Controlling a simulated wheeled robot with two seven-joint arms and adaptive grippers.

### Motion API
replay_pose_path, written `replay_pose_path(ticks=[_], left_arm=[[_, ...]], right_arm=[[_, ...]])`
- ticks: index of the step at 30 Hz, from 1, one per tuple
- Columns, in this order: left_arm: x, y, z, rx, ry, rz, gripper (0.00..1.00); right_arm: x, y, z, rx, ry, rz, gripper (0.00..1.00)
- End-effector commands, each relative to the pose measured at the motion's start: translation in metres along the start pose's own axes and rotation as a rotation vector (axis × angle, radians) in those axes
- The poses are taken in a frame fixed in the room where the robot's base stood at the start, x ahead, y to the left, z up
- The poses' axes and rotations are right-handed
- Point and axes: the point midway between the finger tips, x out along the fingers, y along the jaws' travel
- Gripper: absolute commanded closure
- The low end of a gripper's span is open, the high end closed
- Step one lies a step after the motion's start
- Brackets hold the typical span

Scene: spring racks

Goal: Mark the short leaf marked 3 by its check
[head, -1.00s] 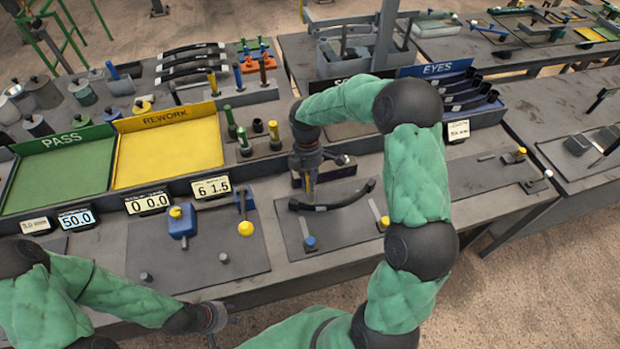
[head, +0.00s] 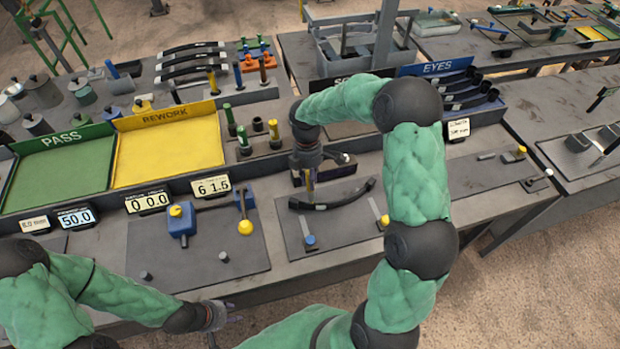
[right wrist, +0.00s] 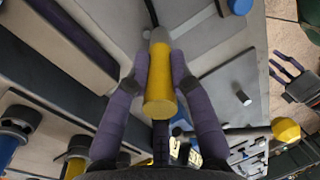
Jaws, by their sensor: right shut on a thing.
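A black curved leaf (head: 340,199) lies on the grey mat (head: 282,232) in the middle of the bench. No number is readable on it. My right gripper (head: 308,190) is over the leaf's left part. In the right wrist view my right gripper (right wrist: 160,75) is shut on a yellow marker (right wrist: 159,95) with a pale tip end. A dark strip, apparently the leaf (right wrist: 151,12), runs out beyond that end; whether they touch cannot be told. My left gripper (head: 226,320) is empty near the bench's front edge; in the right wrist view its fingers (right wrist: 288,68) are spread.
A green PASS tray (head: 62,172) and yellow REWORK tray (head: 168,152) stand at left. Several short coloured cylinders (head: 244,140) stand behind the mat. A blue EYES rack (head: 437,69) holds several black leaves. A blue-and-yellow fixture (head: 181,222) is left of the mat.

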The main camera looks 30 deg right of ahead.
Motion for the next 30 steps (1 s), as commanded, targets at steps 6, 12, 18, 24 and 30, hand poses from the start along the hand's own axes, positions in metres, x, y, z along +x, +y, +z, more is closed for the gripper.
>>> replay_pose_path(ticks=[6, 12, 18, 24, 30], left_arm=[[0.0013, -0.0005, 0.0, 0.0, 0.0, 0.0, 0.6], [0.0023, -0.0008, -0.0001, 0.0, 0.0, 0.0, 0.6], [0.0033, -0.0012, -0.0001, 0.0, 0.0, 0.0, 0.6], [0.0034, -0.0012, -0.0001, 0.0, 0.0, 0.0, 0.6], [0.0033, -0.0012, -0.0001, 0.0, 0.0, 0.0, 0.6]], right_arm=[[0.0025, 0.0006, 0.0001, 0.0, 0.0, 0.0, 1.0], [0.0045, 0.001, 0.0002, 0.0, 0.0, 0.0, 1.0], [0.0065, 0.0014, 0.0002, 0.0, 0.0, 0.0, 1.0], [0.0071, 0.0016, 0.0002, 0.0, 0.0, 0.0, 1.0], [0.0071, 0.0015, 0.0001, 0.0, 0.0, 0.0, 1.0]])
